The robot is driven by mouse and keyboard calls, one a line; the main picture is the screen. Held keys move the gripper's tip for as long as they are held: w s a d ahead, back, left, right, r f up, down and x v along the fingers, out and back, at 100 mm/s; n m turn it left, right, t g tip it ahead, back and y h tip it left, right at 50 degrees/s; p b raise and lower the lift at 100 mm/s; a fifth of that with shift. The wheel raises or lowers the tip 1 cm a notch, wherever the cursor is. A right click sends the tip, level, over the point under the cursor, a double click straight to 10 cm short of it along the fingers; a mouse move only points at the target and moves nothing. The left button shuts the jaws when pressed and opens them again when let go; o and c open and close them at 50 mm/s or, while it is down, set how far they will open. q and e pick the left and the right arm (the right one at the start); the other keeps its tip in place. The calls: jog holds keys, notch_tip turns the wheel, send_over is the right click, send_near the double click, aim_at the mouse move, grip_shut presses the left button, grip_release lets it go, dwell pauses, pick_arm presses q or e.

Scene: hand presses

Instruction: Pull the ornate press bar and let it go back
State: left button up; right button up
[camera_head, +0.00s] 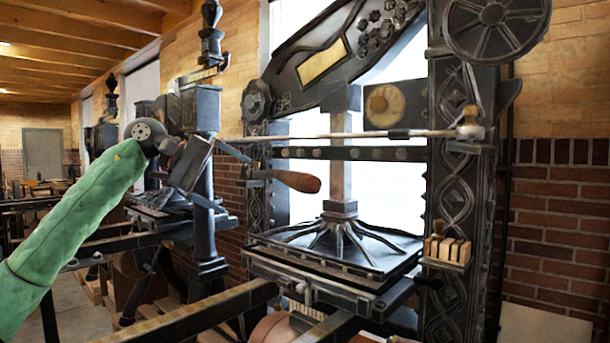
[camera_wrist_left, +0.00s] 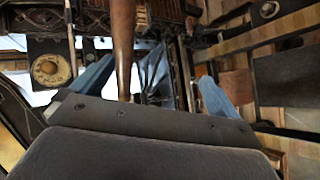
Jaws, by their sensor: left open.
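The ornate press (camera_head: 458,190) is dark iron with relief-patterned columns, at the right of the head view. Its press bar ends in a brown wooden handle (camera_head: 298,181), which points right and slightly down in front of the left column. My left gripper (camera_head: 228,178) is open and empty, just left of the handle. In the left wrist view the handle (camera_wrist_left: 123,45) runs down between my two blue-grey fingers (camera_wrist_left: 153,88), nearer the left one. Its lower end is hidden behind my gripper body. I cannot tell whether a finger touches it. My right gripper is out of view.
A wide flat platen (camera_head: 385,258) hangs low between the columns. A thin rod (camera_head: 350,135) crosses the press front. A small wooden block (camera_head: 447,250) sits on the right column. Another dark press (camera_head: 205,235) stands close behind my left arm. Rails (camera_head: 190,315) extend toward me below.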

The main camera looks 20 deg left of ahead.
pick_arm(q)
jog(key=s+a+r+b, duration=0.1)
jog(key=s+a+r, duration=0.2)
jog(key=s+a, duration=0.15)
jog(key=s+d+r, duration=0.5)
jog(key=s+d, duration=0.5)
jog(key=s, duration=0.4)
jog(key=shift+s+d+r+p, duration=0.15)
jog(key=shift+d+p, duration=0.25)
jog(key=shift+p, duration=0.05)
